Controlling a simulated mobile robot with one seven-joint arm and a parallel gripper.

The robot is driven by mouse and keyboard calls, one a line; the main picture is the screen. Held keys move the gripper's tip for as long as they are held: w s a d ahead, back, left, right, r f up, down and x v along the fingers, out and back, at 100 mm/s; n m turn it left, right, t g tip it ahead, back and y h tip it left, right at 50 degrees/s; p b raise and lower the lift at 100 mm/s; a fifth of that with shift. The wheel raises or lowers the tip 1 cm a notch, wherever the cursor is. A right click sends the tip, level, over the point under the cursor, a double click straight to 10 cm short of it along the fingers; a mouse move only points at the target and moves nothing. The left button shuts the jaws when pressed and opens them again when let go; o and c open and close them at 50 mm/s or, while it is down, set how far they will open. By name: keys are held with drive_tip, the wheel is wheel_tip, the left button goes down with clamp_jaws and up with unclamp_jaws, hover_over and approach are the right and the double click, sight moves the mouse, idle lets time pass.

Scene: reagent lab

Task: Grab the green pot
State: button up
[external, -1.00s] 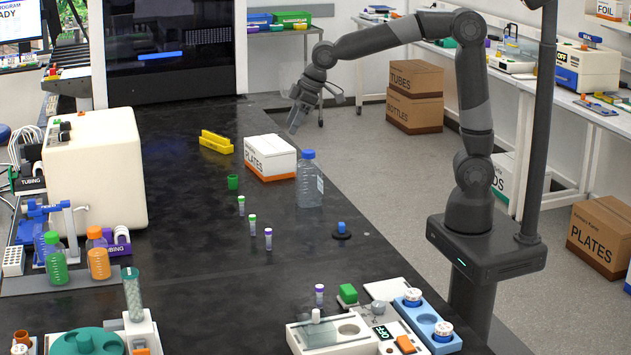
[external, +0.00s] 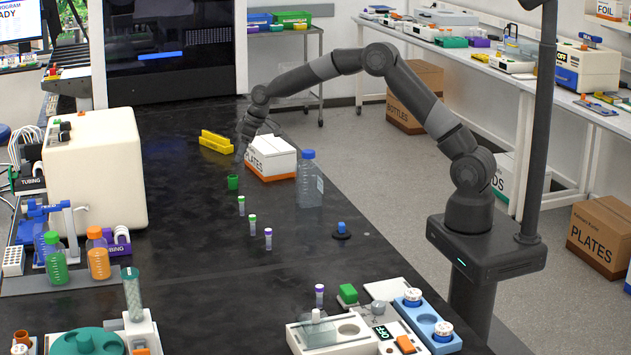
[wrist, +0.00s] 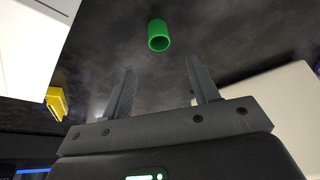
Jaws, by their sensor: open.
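My gripper (external: 241,158) is above and close behind the pot, pointing down. In the wrist view my gripper (wrist: 158,80) has its two fingers spread wide with nothing between them. The pot lies past the fingertips, apart from them.
A yellow rack (external: 216,142) is behind the pot. Several capped tubes (external: 252,224) stand in front. The bench left of the pot is clear.

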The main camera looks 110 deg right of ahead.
sight(233, 182)
drive_tip(key=x, duration=1)
drive_tip(key=shift+s+f, duration=0.1)
drive_tip(key=shift+f, duration=0.1)
drive_tip(key=shift+c, duration=0.5)
drive_tip(key=c, duration=0.9)
